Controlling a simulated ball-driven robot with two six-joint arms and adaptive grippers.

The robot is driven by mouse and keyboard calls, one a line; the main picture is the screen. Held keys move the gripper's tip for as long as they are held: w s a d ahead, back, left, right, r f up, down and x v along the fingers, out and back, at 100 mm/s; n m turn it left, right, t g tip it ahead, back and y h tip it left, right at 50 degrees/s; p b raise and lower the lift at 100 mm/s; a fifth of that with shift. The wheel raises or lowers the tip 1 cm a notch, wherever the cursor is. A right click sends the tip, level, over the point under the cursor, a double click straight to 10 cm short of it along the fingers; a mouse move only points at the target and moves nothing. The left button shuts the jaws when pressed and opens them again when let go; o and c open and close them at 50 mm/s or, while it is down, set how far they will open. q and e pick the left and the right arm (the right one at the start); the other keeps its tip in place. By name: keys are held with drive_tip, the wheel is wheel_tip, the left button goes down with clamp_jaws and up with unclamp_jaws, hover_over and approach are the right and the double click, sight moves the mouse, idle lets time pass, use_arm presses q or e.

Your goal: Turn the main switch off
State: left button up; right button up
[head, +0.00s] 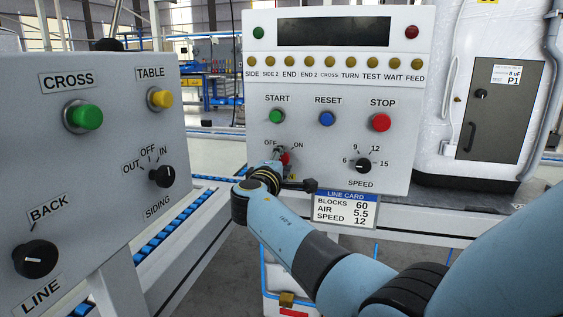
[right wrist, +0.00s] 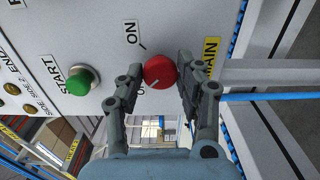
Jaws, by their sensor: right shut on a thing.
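The main switch is a red round knob (right wrist: 160,72) on the grey control panel (head: 400,110), below the green START button (head: 277,117). In the head view the knob (head: 286,159) is partly hidden by my right gripper (head: 279,156). In the right wrist view the fingers of my right gripper (right wrist: 160,68) are on both sides of the knob and shut on it. The white mark on the knob points toward the partly covered OFF label, away from ON. My left gripper is not in view.
Right of the switch is a black SPEED knob (head: 363,166). Above are a blue RESET button (head: 326,119) and a red STOP button (head: 381,122). A second panel (head: 110,150) with knobs and buttons stands close at left. A line card (head: 345,208) hangs below the panel.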

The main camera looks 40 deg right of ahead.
drive_tip(key=o, duration=1.1)
drive_tip(key=shift+o, duration=0.2)
drive_tip(key=v, duration=0.7)
drive_tip(key=shift+a, duration=0.25)
drive_tip(key=shift+s+f, duration=0.1)
drive_tip(key=shift+s, duration=0.05)
